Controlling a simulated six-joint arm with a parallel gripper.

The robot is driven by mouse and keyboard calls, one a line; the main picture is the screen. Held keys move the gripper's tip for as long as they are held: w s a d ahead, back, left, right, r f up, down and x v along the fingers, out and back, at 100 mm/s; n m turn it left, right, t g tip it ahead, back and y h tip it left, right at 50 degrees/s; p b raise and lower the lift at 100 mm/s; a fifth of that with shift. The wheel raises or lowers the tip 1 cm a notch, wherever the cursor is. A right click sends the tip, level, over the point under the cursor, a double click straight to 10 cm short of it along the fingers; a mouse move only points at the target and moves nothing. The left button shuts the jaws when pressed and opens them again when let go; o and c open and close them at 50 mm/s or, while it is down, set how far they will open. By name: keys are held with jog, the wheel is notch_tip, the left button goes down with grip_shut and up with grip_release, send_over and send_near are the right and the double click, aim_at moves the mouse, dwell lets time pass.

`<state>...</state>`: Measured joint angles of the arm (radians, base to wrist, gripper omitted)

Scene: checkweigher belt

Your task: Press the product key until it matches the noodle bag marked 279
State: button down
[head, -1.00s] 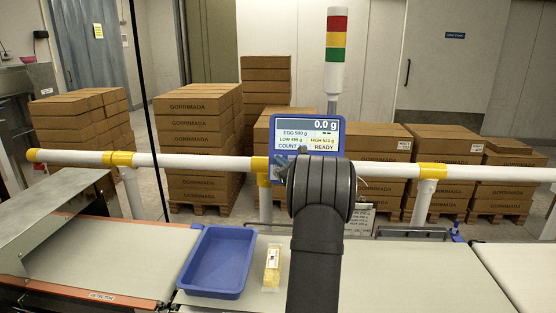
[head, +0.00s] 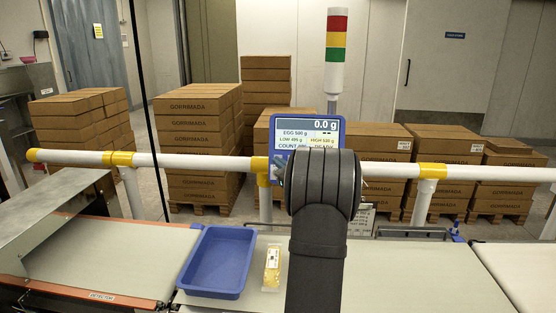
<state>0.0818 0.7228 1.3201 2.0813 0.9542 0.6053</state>
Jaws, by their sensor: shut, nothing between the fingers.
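The blue checkweigher display (head: 307,126) stands on the rail. It reads 0.0 g, with EGG 500 g, and small LOW, HIGH and COUNT lines below. A small part of my gripper (head: 279,170) shows left of the wrist, at the display's lower left edge. It is shut with nothing held; I cannot tell whether it touches a key. A yellow noodle bag (head: 272,270) with a pale label lies on the belt, right of the blue tray. Its mark is too small to read.
The empty blue tray (head: 216,262) sits on the grey belt (head: 420,275). A white rail (head: 218,161) with yellow joints runs behind the belt. A red, yellow and green light tower (head: 336,50) rises behind the display. Stacked cartons (head: 198,145) stand beyond.

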jog(key=shift+s+r, duration=0.2)
jog(key=shift+s, duration=0.45)
jog(key=shift+s+r, duration=0.15)
jog(key=shift+s, duration=0.45)
dwell(2.4)
jog(key=s, duration=0.2)
jog(key=s+r, duration=0.1)
jog(key=shift+s, duration=0.35)
jog(key=shift+w, duration=0.1)
send_near(271, 155)
jog(key=shift+s+a+x, duration=0.1)
jog(key=shift+x, duration=0.85)
jog(key=shift+s+a+x, duration=0.15)
jog(key=shift+x, duration=0.75)
jog(key=shift+w+r, duration=0.15)
jog(key=shift+r, duration=0.05)
dwell(0.5)
jog(key=shift+w+f, duration=0.1)
jog(key=shift+w, duration=0.2)
dwell(0.4)
